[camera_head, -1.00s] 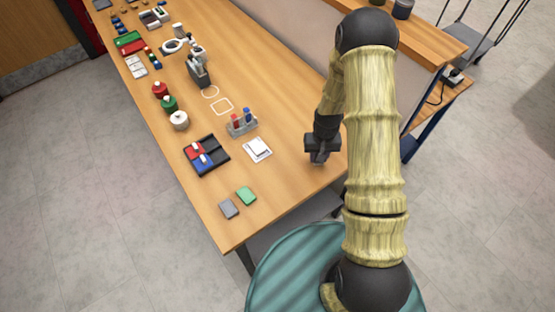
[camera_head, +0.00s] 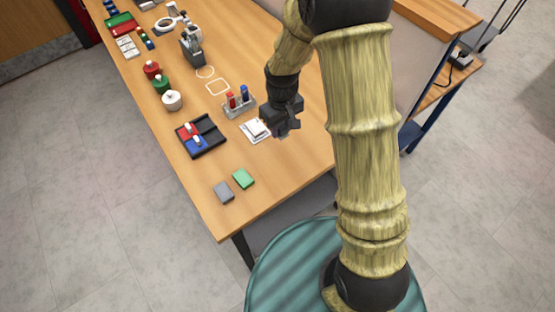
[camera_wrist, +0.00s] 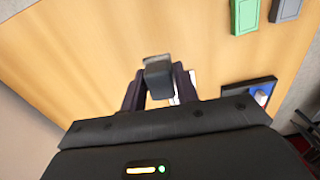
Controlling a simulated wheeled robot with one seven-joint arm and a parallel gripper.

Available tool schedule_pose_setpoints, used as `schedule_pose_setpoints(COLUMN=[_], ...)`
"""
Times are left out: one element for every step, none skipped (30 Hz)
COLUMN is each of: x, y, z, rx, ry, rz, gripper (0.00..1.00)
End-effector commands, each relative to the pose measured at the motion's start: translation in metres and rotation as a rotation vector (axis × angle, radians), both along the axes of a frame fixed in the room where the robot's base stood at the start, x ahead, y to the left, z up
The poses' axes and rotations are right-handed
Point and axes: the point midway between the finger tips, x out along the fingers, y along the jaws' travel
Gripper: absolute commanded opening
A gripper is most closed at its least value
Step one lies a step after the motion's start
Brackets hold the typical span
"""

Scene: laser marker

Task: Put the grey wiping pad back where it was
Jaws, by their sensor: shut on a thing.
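My gripper (camera_head: 283,128) is above the table, just right of a white card. It is shut on a small dark grey block (camera_wrist: 158,80) with a paler grey end, held between the two fingers. I cannot tell for sure whether this block is the wiping pad. A flat grey pad (camera_head: 223,191) lies near the table's front corner, beside a green pad (camera_head: 243,178). In the wrist view the flat grey pad (camera_wrist: 286,9) is at the top right, next to the green pad (camera_wrist: 245,14). My gripper is apart from both.
A black tray (camera_head: 220,145) with red and blue compartments lies left of the white card (camera_head: 253,132). A rack (camera_head: 238,104) with red and blue pieces stands behind it. White outlines (camera_head: 217,87) mark the table farther back. The table's front right part is clear.

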Motion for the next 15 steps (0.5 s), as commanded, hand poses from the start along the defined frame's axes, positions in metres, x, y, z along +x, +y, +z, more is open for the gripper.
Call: schedule_pose_setpoints(x=[-0.0028,-0.0042,-0.0054,-0.0059,-0.0061,-0.0061,-0.0060,-0.0060,-0.0060,-0.0059,-0.0058,-0.0059,-0.0059,-0.0059,-0.0062], y=[0.0060,0.0081,0.0099,0.0104,0.0105,0.0103,0.0102,0.0101,0.0101,0.0100,0.0100,0.0099,0.0099,0.0099,0.0097], z=[0.0005,0.0025,0.0045,0.0057,0.0065,0.0070,0.0072,0.0072,0.0071,0.0071,0.0070,0.0063,0.0050,0.0029,-0.0009], rx=[0.001,0.002,0.002,0.002,0.001,0.001,0.001,0.001,0.001,0.001,0.001,0.001,0.001,0.001,0.001], ry=[-0.003,-0.001,0.000,0.000,0.001,0.001,0.001,0.001,0.001,0.001,0.001,0.002,0.002,0.003,0.004], rz=[0.026,0.037,0.046,0.049,0.051,0.050,0.050,0.049,0.049,0.049,0.048,0.048,0.048,0.048,0.048], gripper=[0.12,0.12,0.12,0.12,0.12,0.12,0.12,0.12,0.12,0.12,0.12,0.12,0.12,0.12,0.12])
